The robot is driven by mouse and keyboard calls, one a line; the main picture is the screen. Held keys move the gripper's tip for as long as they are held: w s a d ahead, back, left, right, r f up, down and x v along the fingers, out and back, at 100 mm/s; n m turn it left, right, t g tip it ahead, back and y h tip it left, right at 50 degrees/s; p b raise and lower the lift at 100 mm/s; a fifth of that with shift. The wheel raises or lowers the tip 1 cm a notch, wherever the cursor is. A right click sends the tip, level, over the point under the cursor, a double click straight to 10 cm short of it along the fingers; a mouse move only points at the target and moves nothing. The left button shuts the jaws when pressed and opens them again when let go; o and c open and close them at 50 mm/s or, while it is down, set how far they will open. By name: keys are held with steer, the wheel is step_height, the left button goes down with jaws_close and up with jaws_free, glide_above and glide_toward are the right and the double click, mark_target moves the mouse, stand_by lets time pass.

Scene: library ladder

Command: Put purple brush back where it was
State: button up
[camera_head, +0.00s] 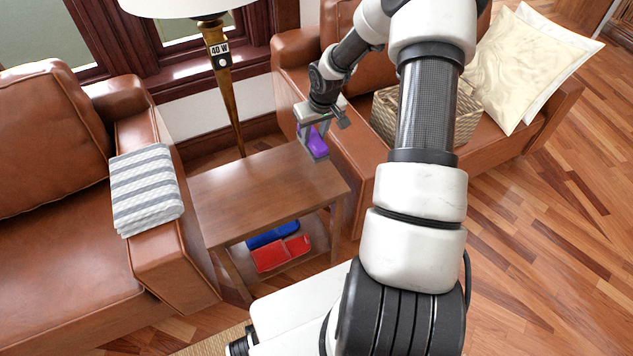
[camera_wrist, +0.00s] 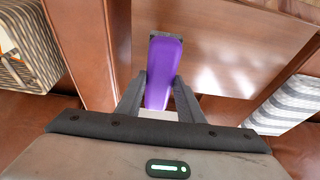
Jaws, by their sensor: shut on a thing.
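The purple brush (camera_wrist: 163,72) is between the two fingers of my gripper (camera_wrist: 160,95) in the wrist view, and the gripper is shut on it. In the head view, the purple brush (camera_head: 313,141) shows in my gripper (camera_head: 314,150) at the far right corner of the small wooden side table (camera_head: 262,187). I cannot tell whether the brush touches the tabletop. The tabletop is otherwise bare. The lower part of the brush is hidden by the gripper in the wrist view.
Blue (camera_head: 272,234) and red (camera_head: 281,253) items lie on the table's lower shelf. Leather sofas flank the table; a striped folded blanket (camera_head: 146,189) lies on the left armrest. A lamp pole (camera_head: 228,95) stands behind, and a woven basket (camera_head: 385,115) sits on the right sofa.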

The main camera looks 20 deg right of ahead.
mark_target(323, 142)
steer(key=shift+w+d+f+b, duration=0.15)
steer(key=shift+f+b, duration=0.3)
steer(key=shift+f, duration=1.65)
steer(key=shift+d+f+b, duration=0.3)
steer(key=shift+f+b, duration=0.1)
steer(key=shift+f, duration=1.7)
steer(key=shift+w+d+f+b, duration=0.15)
steer(key=shift+f+b, duration=0.3)
steer(key=shift+f, duration=1.65)
steer(key=shift+s, duration=0.1)
steer(key=shift+f, duration=0.2)
steer(key=o, duration=1)
steer(key=shift+s+d+r, duration=0.1)
steer(key=shift+r, duration=0.6)
steer(key=p+v, duration=0.2)
steer(key=v, duration=0.9)
steer(key=shift+s+p, duration=0.1)
steer(key=shift+p, duration=0.2)
